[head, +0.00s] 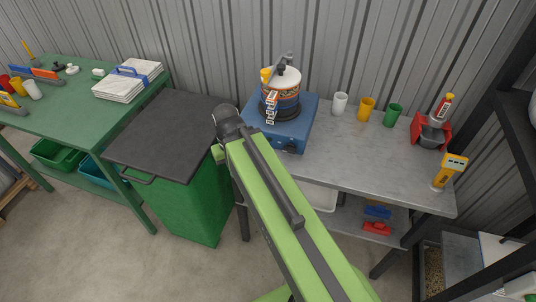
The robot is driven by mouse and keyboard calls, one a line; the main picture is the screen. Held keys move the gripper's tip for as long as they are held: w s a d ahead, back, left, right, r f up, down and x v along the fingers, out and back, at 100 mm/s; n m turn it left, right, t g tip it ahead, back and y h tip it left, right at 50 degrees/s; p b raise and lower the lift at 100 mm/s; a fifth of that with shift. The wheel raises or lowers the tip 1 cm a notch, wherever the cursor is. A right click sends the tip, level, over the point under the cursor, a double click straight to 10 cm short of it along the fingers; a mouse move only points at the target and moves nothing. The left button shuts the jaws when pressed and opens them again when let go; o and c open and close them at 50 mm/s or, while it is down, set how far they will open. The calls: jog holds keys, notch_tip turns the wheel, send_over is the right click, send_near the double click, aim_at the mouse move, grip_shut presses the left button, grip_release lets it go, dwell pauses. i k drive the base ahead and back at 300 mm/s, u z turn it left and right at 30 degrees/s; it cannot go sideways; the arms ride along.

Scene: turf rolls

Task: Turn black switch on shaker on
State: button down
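The shaker appears to be the blue box-shaped unit (279,133) on the left part of the grey bench, carrying a round vessel (286,82) with a pale lid and a patterned band. A small dark spot low on its front face, probably the black switch (290,149), is too small for its position to be read. My green arm reaches up from the bottom of the head view, and its dark end joint shows just left of the blue unit. My gripper's fingers cannot be seen.
White, yellow and green cups (393,115) stand along the bench (345,150). A red holder (418,131) and a yellow handheld device (449,172) are at its right. A green bin with a dark lid (168,133) stands left of the bench. Dark shelving (515,130) borders the right.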

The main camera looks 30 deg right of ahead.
aim_at(290, 149)
jog(key=u, duration=0.35)
jog(key=k, duration=0.75)
jog(key=u, duration=1.4)
jog(key=k, duration=0.75)
jog(key=u, duration=0.3)
jog(key=i, duration=0.5)
jog(key=z, duration=0.05)
